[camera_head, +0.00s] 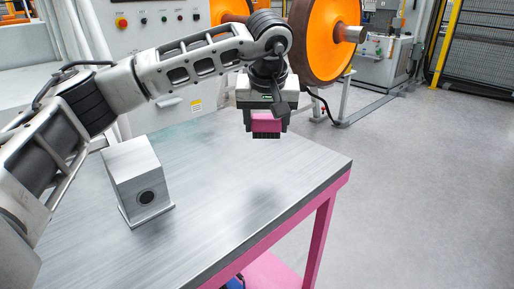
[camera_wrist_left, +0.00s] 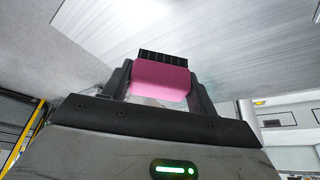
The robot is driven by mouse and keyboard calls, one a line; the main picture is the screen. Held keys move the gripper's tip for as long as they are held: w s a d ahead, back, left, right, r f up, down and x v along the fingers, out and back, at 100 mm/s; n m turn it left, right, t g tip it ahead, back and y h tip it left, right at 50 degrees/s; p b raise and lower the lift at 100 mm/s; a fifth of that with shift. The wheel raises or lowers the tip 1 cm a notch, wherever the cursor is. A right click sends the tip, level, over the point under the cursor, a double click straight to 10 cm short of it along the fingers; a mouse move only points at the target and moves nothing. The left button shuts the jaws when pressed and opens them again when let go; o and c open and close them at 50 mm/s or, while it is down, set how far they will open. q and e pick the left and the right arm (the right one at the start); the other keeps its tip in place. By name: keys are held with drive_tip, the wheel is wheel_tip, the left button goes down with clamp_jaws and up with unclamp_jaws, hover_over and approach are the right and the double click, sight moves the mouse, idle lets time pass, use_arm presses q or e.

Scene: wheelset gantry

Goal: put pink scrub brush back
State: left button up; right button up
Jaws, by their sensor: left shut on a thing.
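The pink scrub brush (camera_head: 266,123) has a pink block body and dark bristles that point down in the head view. My left gripper (camera_head: 265,130) is shut on it and holds it above the far right part of the grey metal table (camera_head: 225,215), apart from the top. In the left wrist view the brush (camera_wrist_left: 159,80) sits between the two dark fingers, with its black bristles on the far side. My right gripper is not in view.
A grey metal block with a dark round hole (camera_head: 138,182) stands on the table's left part. The rest of the tabletop is clear. Behind are an orange wheel (camera_head: 322,38) and a control panel with a red button (camera_head: 121,22). Open floor lies to the right.

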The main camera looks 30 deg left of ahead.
use_arm(q)
hover_over(257, 156)
drive_tip(key=s+d, duration=0.1)
drive_tip(key=s, duration=0.1)
wheel_tip(257, 156, down, 6)
drive_tip(key=shift+w+d+r, duration=0.1)
drive_tip(key=shift+w, duration=0.05)
drive_tip(key=shift+w+a+f, duration=0.1)
drive_tip(key=shift+f, duration=0.85)
drive_tip(key=shift+w+a+f, duration=0.1)
drive_tip(key=shift+f, duration=0.8)
drive_tip(key=o, duration=0.9)
drive_tip(key=v, duration=1.2)
drive_tip(key=shift+r, duration=0.1)
